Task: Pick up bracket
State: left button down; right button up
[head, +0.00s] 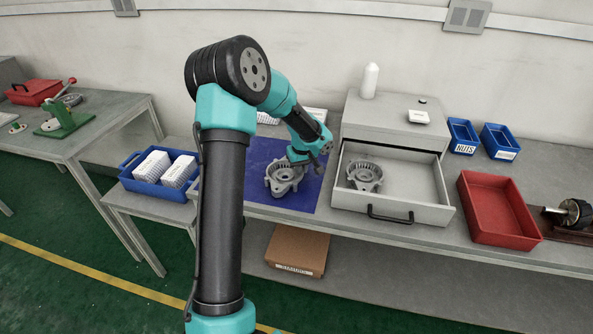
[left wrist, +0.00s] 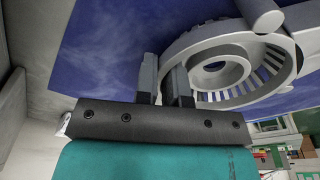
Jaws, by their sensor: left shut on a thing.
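A grey round metal bracket (head: 281,181) with a slotted ring is at the blue mat (head: 303,199) on the bench. My left gripper (head: 299,158) reaches down to it from above and behind. In the left wrist view the two fingers (left wrist: 163,82) are shut on the rim of the bracket (left wrist: 222,70). I cannot tell whether the bracket rests on the mat or is slightly lifted. A second, similar bracket (head: 365,175) lies in the open drawer (head: 415,190). My right gripper is not in view.
The drawer cabinet (head: 385,122) stands right of the mat, drawer pulled out. A red tray (head: 497,209) and blue bins (head: 462,134) are further right. A blue crate (head: 143,186) with white boxes stands left. A white bottle (head: 369,80) tops the cabinet.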

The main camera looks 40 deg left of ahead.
pick_arm(q)
jog(key=shift+r, duration=1.55)
jog(key=shift+s+d+r, duration=0.2)
jog(key=s+d, duration=0.3)
jog(key=s+d+r, duration=0.1)
jog(key=s+d, duration=0.6)
jog(key=s, duration=0.1)
jog(key=shift+d+r, duration=0.15)
jog(key=shift+d, duration=0.2)
jog(key=w+a+r+n, duration=0.3)
jog(key=w+a+r, duration=0.3)
jog(key=a, duration=0.3)
jog(key=w+a+r+n, duration=0.4)
jog(key=w+a+r, duration=0.2)
jog(key=a+r, duration=0.2)
jog(key=shift+w+a+r+g, duration=0.25)
jog(key=shift+a+g, duration=0.15)
jog(key=shift+a, duration=0.85)
jog(key=shift+d+f, duration=0.1)
